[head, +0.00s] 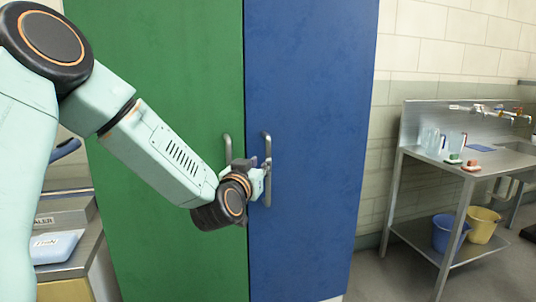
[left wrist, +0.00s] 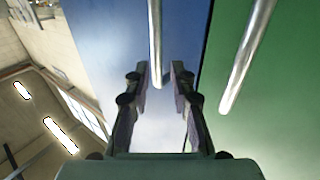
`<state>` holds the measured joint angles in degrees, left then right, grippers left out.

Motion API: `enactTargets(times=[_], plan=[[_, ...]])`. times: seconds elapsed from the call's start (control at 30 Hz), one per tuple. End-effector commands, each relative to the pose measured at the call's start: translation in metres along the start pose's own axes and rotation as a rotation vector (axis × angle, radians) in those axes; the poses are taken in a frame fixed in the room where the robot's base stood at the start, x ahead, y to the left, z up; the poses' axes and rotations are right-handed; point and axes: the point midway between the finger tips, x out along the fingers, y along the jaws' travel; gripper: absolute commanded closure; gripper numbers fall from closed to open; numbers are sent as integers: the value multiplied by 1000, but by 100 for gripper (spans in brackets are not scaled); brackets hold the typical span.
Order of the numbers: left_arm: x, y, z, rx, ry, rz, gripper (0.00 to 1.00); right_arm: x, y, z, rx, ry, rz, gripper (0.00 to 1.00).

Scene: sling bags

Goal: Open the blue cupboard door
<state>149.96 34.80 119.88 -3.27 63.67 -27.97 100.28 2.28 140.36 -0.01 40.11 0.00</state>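The blue cupboard door (head: 318,110) is shut, level with the green door (head: 160,90) on its left. Its vertical metal bar handle (head: 268,148) is near the door's left edge. My left gripper (head: 262,172) is at the middle of this handle and hides part of it. In the left wrist view the fingers of my left gripper (left wrist: 160,72) are apart, with the end of the blue door's handle (left wrist: 155,40) showing between them. Whether they touch it I cannot tell. The blue door (left wrist: 115,35) fills the area behind. My right gripper is not in view.
The green door's handle (head: 227,150) stands close left of my left gripper. A metal sink table (head: 425,160) with glasses and two buckets (head: 481,225) stands to the right. Some floor (head: 385,275) between cupboard and table is clear.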

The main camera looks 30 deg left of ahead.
Motion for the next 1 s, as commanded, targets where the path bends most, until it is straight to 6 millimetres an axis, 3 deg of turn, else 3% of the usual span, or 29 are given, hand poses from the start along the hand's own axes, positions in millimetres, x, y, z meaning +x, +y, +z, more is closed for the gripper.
enactTargets(times=[0.5,0.9,1.0], plan=[[64,0,3,1,-4,2,76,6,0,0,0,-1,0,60],[72,2,2,0,-4,3,76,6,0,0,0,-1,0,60],[72,2,2,0,-4,3,85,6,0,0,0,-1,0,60]])
